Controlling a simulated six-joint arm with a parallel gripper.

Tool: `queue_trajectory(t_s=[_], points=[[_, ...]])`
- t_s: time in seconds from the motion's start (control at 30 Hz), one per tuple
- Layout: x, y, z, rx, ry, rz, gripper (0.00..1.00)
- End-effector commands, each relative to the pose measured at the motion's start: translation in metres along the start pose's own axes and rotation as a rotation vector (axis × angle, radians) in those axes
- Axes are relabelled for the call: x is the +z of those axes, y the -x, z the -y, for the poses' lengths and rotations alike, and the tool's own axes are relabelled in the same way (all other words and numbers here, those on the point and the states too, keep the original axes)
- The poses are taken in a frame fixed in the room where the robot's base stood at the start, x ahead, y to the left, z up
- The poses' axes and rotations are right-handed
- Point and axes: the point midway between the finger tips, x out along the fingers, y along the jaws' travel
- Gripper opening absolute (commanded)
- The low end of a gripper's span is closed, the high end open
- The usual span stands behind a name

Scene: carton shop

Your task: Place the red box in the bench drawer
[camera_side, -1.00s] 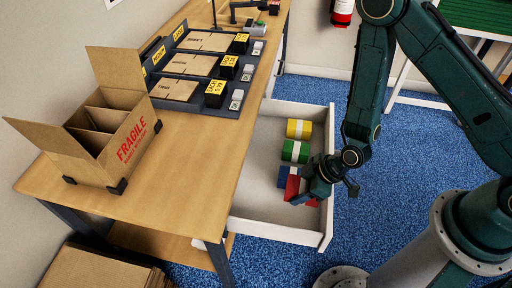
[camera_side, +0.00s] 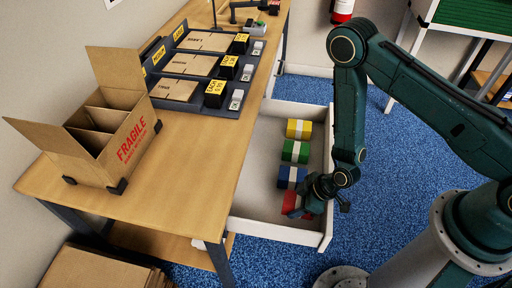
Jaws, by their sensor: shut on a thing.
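The red box (camera_side: 290,203) with a white band is in the open bench drawer (camera_side: 258,206), near its front end in the picture. My gripper (camera_side: 301,205) reaches down over the drawer's right wall and is shut on the red box. The gripper and wrist cover part of the box, and I cannot tell whether the box touches the drawer floor. A blue box (camera_side: 284,177), a green box (camera_side: 288,151) and a yellow box (camera_side: 292,129) lie in a row behind it in the drawer.
The wooden bench (camera_side: 200,150) stands left of the drawer. A carton marked FRAGILE (camera_side: 128,150) with dividers sits on it, beside a dark rack (camera_side: 215,100) with flat cartons. The drawer's left floor is clear.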

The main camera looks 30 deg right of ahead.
Motion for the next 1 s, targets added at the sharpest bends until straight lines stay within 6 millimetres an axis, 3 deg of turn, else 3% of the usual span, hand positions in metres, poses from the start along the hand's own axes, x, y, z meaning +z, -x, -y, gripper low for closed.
queue_trajectory(t_s=[0.43, 0.97, 1.0], points=[[0.017, -0.029, 0.0, 0.0, 0.0, 0.0, 0.3], [0.02, -0.035, 0.0, 0.0, 0.0, 0.0, 0.3], [0.02, -0.035, 0.0, 0.0, 0.0, 0.0, 0.6]])
